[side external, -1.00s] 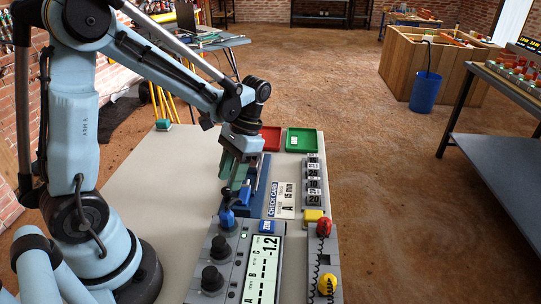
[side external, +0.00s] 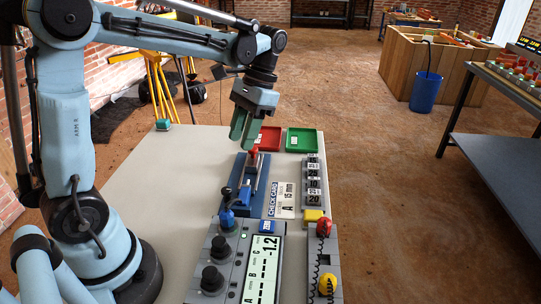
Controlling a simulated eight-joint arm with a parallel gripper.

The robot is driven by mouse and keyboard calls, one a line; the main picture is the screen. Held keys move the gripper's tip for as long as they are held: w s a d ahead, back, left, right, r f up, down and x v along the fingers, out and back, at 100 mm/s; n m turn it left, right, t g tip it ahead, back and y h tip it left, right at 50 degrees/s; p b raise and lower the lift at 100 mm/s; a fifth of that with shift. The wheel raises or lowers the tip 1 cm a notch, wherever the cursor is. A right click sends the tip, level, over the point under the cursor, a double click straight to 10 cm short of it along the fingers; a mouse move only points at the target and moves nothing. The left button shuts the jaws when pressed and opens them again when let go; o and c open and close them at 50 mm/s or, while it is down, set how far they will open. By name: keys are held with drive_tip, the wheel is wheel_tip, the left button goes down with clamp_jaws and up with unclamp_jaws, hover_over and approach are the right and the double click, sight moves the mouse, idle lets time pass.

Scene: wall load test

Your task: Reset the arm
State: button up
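My gripper (side external: 244,134) hangs in the air over the far part of the table, fingers pointing down. It is above and slightly behind a blue fixture (side external: 254,185) that has a red-topped part at its far end and a blue block in it. The green fingers look close together from this side, and I cannot make out the gap between them. No object shows below the fingertips.
A red tray (side external: 267,139) and a green tray (side external: 302,140) sit at the table's far edge. A check card (side external: 283,200), a row of weights (side external: 313,180), a display panel (side external: 262,268) and red and yellow plugs stand nearer. The table's left part (side external: 165,185) is clear.

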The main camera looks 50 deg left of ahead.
drive_tip(key=s+d+t, duration=0.4)
drive_tip(key=d+t, duration=0.1)
drive_tip(key=t, duration=0.6)
drive_tip(key=shift+d+f+t, duration=0.2)
drive_tip(key=shift+f+t, duration=0.1)
drive_tip(key=shift+f, duration=0.15)
